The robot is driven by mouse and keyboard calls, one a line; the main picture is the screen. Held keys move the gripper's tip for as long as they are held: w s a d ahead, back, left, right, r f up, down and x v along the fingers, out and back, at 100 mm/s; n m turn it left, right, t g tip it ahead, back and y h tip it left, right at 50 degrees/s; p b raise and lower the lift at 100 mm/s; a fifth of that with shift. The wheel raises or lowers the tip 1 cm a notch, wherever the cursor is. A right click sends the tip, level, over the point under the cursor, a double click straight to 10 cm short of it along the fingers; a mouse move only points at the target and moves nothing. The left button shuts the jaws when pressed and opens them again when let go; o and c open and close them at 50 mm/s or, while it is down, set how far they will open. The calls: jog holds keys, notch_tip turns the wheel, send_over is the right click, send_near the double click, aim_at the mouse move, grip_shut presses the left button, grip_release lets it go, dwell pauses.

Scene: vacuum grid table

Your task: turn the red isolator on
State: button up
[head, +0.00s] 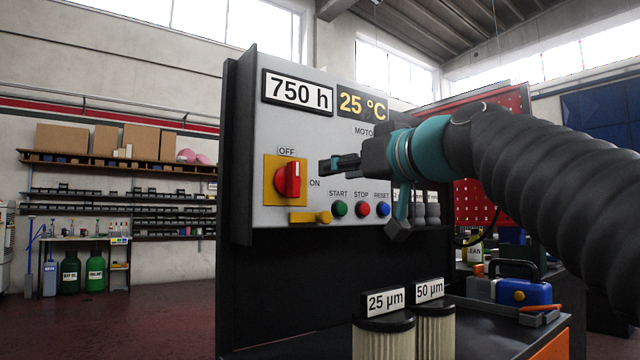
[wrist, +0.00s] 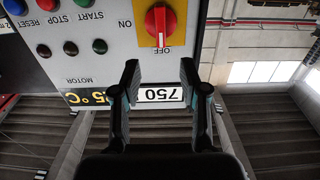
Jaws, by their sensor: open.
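The red isolator (head: 288,180) is a rotary knob on a yellow plate at the left of a grey control panel (head: 330,130). Its white mark stands upright, toward the OFF label above it; the ON label is to its right. In the wrist view, which is upside down, the red knob (wrist: 158,20) is at the top, beyond my fingertips. My gripper (head: 338,164) is to the right of the knob in the head view and apart from it. In the wrist view my gripper (wrist: 159,72) has its two fingers spread with nothing between them.
A yellow handle (head: 310,217) sticks out just below the isolator. Green START (head: 340,208), red STOP (head: 363,209) and blue RESET (head: 383,209) buttons are to its right. Two filters (head: 385,340) stand below the panel. The space in front of the knob looks clear.

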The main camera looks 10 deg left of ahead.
aim_at(297, 175)
jog(key=p+x, duration=0.3)
jog(key=x, duration=1)
jog(key=shift+w+a+r+p, duration=0.15)
jog(key=shift+a+p, duration=0.25)
jog(key=shift+c, duration=0.3)
grip_shut()
